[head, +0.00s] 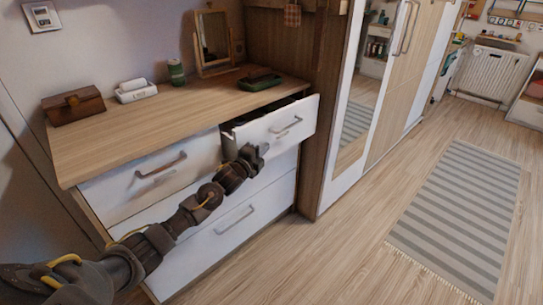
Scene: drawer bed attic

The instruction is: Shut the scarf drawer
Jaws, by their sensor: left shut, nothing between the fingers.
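The open drawer (272,125) at the top right of the white dresser is pulled out a short way, with a dark gap behind its front. Its front is white with a metal bar handle (286,127). What lies inside is mostly hidden, so I cannot see a scarf. My left gripper (258,152) is shut and empty, just below and in front of the left part of this drawer front. I cannot tell whether it touches the front. My right gripper is not in view.
The dresser's wooden top (170,122) carries a brown box (73,107), a white tissue box (136,91), a green can (176,72), a mirror (213,43) and a dark green tray (260,82). A mirrored wardrobe (372,90) stands to the right. Floor is clear beside a striped rug (460,215).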

